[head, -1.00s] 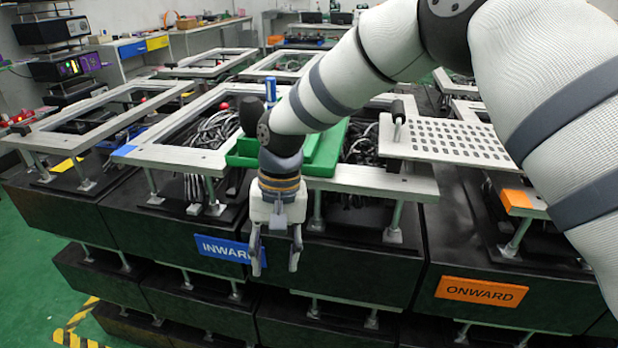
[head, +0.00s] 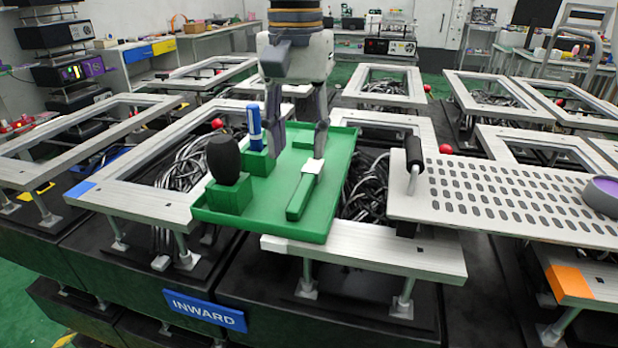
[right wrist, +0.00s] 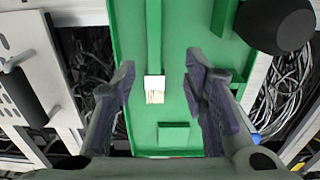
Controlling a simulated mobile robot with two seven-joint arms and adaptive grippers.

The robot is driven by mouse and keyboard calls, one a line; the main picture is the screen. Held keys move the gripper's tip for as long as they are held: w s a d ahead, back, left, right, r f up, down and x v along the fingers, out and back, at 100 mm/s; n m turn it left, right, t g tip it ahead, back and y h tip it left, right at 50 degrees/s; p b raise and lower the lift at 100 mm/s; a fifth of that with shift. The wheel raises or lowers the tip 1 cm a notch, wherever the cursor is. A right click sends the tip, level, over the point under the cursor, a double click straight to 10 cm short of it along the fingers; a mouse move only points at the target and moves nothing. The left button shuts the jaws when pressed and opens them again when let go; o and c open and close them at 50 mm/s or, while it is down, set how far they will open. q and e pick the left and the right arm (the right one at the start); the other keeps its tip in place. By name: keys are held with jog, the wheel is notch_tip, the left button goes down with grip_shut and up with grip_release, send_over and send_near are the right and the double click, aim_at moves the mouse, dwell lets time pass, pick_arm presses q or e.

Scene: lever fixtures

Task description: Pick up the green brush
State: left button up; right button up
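The green brush (head: 302,195) lies flat on a green tray (head: 330,215). It has a long green handle and a pale bristle end. My right gripper (head: 296,150) points down over the tray, with its two fingers apart and nothing between them. In the right wrist view, the brush (right wrist: 154,35) lies beyond and below the open fingers (right wrist: 160,75), its pale bristle end near the gap between the fingertips. I cannot tell the exact height above the tray. My left gripper is not in view.
On the tray's left, a black rounded handle (head: 224,155) and a blue-and-white pen (head: 254,122) stand in green blocks. A perforated plate (head: 480,190) with a black upright grip (head: 414,155) is at the right. Metal frames with cables surround the tray.

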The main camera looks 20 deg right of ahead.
aim_at(303, 187)
jog(key=f, duration=0.7)
jog(key=shift+s+d, duration=0.2)
jog(key=shift+s, duration=0.15)
grip_shut()
